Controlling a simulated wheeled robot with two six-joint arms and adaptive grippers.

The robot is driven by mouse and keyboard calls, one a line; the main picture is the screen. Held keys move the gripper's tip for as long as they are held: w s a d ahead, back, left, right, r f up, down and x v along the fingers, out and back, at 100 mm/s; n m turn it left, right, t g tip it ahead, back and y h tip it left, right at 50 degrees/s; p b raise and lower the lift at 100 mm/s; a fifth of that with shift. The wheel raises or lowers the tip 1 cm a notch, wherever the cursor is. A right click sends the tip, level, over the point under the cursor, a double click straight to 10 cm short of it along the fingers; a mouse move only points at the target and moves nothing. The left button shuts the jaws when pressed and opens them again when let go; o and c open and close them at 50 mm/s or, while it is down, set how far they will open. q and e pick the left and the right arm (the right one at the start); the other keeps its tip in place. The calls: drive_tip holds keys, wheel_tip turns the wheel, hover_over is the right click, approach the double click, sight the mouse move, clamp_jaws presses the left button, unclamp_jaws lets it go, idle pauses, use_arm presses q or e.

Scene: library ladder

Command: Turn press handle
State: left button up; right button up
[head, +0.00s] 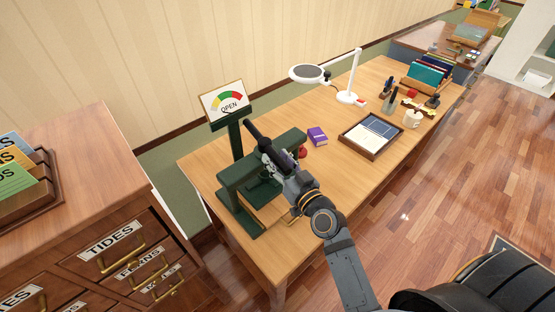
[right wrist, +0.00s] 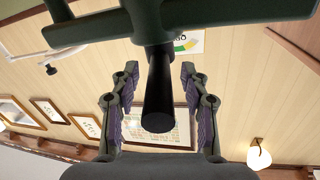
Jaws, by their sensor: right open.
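The dark green press (head: 243,205) stands on the wooden desk at its near left end. Its black rod-shaped handle (head: 256,133) rises toward the upper left in the head view. My right gripper (head: 273,158) is at the press by this handle, partly overlapping it. In the right wrist view, the black handle (right wrist: 159,105) lies between the two purple-padded fingers of the right gripper (right wrist: 159,72). A gap shows on each side, so the fingers are open and apart from it. A gauge sign (head: 225,101) reading "OPEN" stands behind the press. My left gripper is out of view.
On the desk (head: 335,185), a purple box (head: 317,136) and a framed tray (head: 371,135) lie right of the press. A white lamp (head: 350,85) stands farther back. A drawer cabinet (head: 85,190) is at left. Open floor (head: 435,185) lies at right.

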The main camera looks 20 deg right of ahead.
drive_tip(key=v, duration=0.7)
drive_tip(key=shift+s, duration=0.1)
idle(0.5)
